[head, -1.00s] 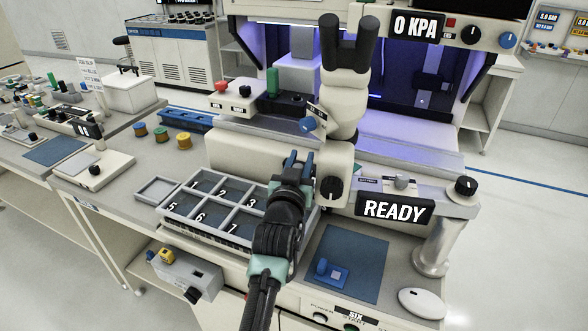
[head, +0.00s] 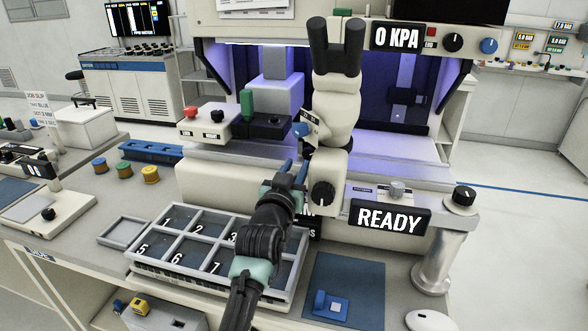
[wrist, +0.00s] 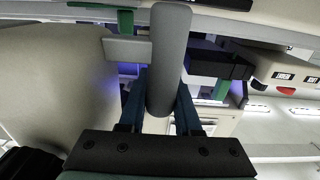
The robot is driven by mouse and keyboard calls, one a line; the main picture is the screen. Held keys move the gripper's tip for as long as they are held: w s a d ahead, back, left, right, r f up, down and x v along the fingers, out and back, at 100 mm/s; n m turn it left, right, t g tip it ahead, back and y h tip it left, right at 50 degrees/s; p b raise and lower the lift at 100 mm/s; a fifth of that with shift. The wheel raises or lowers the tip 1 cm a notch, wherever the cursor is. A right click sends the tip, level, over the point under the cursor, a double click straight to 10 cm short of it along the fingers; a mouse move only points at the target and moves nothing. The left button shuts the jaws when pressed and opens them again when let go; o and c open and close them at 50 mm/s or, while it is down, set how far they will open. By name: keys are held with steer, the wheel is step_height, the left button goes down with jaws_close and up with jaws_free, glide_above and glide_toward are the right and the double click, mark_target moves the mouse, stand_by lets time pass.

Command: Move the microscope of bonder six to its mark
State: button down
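The microscope (head: 337,95) of the bonder is a cream body with two dark eyepieces on top and a black knob below, standing in front of the purple-lit chamber. My gripper (head: 296,163) is at its left side, above the tray. In the wrist view, which is upside down, a grey cylindrical handle (wrist: 168,60) is joined by a short bracket to the cream microscope body (wrist: 60,85). My gripper's blue fingers (wrist: 160,100) lie on both sides of the handle and appear shut on it. In the head view my gripper hides the handle. I cannot make out a mark.
A numbered compartment tray (head: 148,268) lies below my arm. A blue mat (head: 365,290) is to its right. A READY sign (head: 389,217) and a metal post (head: 433,262) stand to the right. Red and green controls (head: 207,125) sit left of the microscope. Coloured spools (head: 124,170) are farther left.

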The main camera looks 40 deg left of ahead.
steer(key=c, duration=0.9)
jaws_free()
steer(key=shift+w+d, duration=0.4)
steer(key=shift+d, duration=0.25)
steer(key=shift+s, duration=0.1)
steer(key=b+v, duration=0.1)
steer(key=v, duration=1.2)
steer(key=shift+s+a, duration=0.15)
steer(key=shift+a, duration=0.3)
